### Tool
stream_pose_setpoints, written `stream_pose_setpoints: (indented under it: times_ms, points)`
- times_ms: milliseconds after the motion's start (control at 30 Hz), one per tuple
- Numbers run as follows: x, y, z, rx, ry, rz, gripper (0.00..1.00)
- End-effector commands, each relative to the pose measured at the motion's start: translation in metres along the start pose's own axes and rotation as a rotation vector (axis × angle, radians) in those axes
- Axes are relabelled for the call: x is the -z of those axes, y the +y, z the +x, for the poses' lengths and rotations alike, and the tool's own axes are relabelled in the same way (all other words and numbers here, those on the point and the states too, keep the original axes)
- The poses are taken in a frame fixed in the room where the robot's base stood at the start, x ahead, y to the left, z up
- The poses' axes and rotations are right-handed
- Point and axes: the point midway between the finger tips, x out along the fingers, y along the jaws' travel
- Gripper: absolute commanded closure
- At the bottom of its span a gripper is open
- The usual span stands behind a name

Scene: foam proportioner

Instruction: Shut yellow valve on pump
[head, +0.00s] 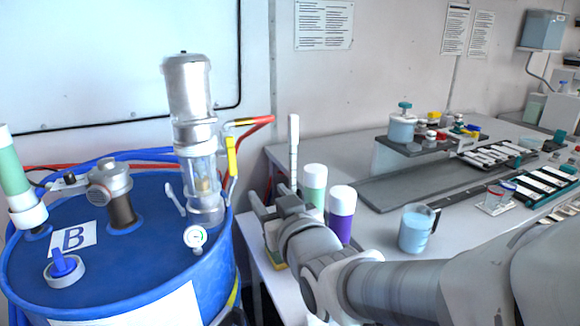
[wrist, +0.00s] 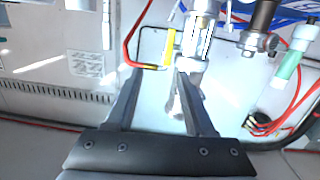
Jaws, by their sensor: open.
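The pump (head: 190,95) is a metal and clear upright cylinder on top of a blue drum (head: 140,270). The yellow valve handle (head: 232,157) hangs roughly upright on the pump's right side, near the red hose end. In the wrist view the yellow handle (wrist: 168,47) is just beyond my fingertips, beside the pump body (wrist: 197,45). My gripper (head: 268,207) is to the right of the drum and lower than the handle. In the wrist view my gripper (wrist: 160,74) is open, with nothing between its fingers. The fingers appear apart from the handle.
A pressure gauge (head: 195,237) sits at the pump's base. A white table (head: 375,265) stands right, with a green-labelled bottle (head: 314,184), a purple-labelled bottle (head: 342,213) and a blue cup (head: 416,230) close to my arm. A red hose (wrist: 129,45) runs beside the handle.

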Motion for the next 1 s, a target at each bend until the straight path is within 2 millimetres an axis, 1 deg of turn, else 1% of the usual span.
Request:
stream_pose_setpoints:
  times_ms: [33, 100, 133, 267, 467, 900, 1000]
  points:
    - [-0.006, -0.009, 0.004, 0.020, 0.036, 0.004, 0.46]
    - [-0.004, -0.017, 0.007, 0.040, 0.084, 0.008, 0.46]
    - [-0.008, -0.018, 0.009, 0.039, 0.088, 0.017, 0.46]
    - [-0.013, -0.020, 0.012, 0.037, 0.100, 0.042, 0.46]
    - [-0.009, -0.020, 0.017, 0.037, 0.100, 0.049, 0.46]
    - [-0.006, -0.021, 0.042, 0.036, 0.098, 0.049, 0.46]
    - [-0.008, -0.022, 0.063, 0.035, 0.101, 0.049, 0.46]
